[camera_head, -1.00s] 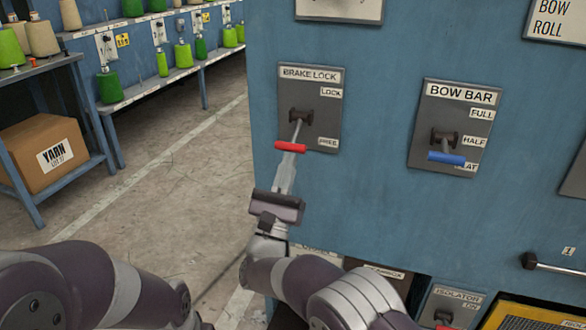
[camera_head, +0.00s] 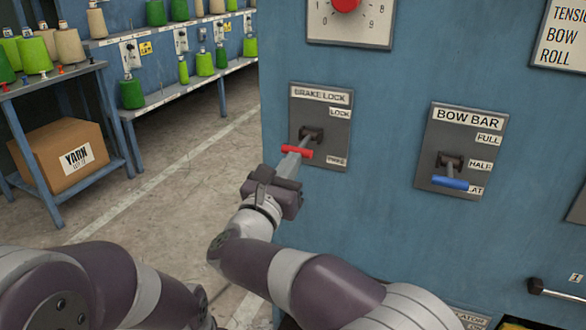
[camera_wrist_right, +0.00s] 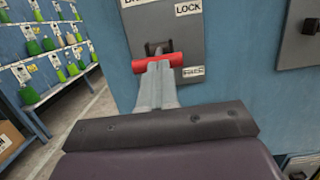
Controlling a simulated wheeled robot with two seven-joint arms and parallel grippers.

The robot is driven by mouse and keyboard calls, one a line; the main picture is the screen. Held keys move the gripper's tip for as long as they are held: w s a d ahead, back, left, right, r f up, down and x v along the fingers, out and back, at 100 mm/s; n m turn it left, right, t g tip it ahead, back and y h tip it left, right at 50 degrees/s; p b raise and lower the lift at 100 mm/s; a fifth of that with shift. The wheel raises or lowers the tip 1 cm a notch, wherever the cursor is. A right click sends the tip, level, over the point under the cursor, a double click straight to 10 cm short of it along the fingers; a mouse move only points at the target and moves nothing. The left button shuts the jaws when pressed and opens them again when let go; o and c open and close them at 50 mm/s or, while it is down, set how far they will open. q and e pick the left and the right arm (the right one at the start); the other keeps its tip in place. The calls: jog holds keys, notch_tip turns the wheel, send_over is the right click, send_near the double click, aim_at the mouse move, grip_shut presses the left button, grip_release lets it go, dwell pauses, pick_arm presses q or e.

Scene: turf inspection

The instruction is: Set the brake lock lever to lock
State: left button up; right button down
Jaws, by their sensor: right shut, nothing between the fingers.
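The brake lock lever has a red crossbar handle (camera_head: 297,151) on a grey stem and sits on a grey plate (camera_head: 335,118) marked LOCK at the top and FREE at the bottom. Its handle is low, near the FREE label. My right gripper (camera_head: 291,163) is shut with nothing between its fingers; its tips are at the red handle, just below or against it. The right wrist view shows the fingertips (camera_wrist_right: 156,78) overlapping the middle of the red handle (camera_wrist_right: 158,63); contact is hard to tell. My left gripper is not in view.
The bow bar lever with a blue handle (camera_head: 450,182) is to the right on the same blue panel. A dial with a red knob (camera_head: 346,3) is above. Shelves with yarn cones and a yarn box (camera_head: 60,157) stand at the left, with open floor between.

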aim_at(291, 147)
notch_tip(291, 147, up, 4)
jog(key=g+y+p, duration=0.1)
jog(key=g+p, duration=0.2)
jog(key=shift+w+f, duration=0.1)
jog(key=shift+w+d+r+p, duration=0.1)
jog(key=shift+w+r+p, duration=0.1)
jog(key=shift+r+p, duration=0.25)
jog(key=shift+r, duration=0.1)
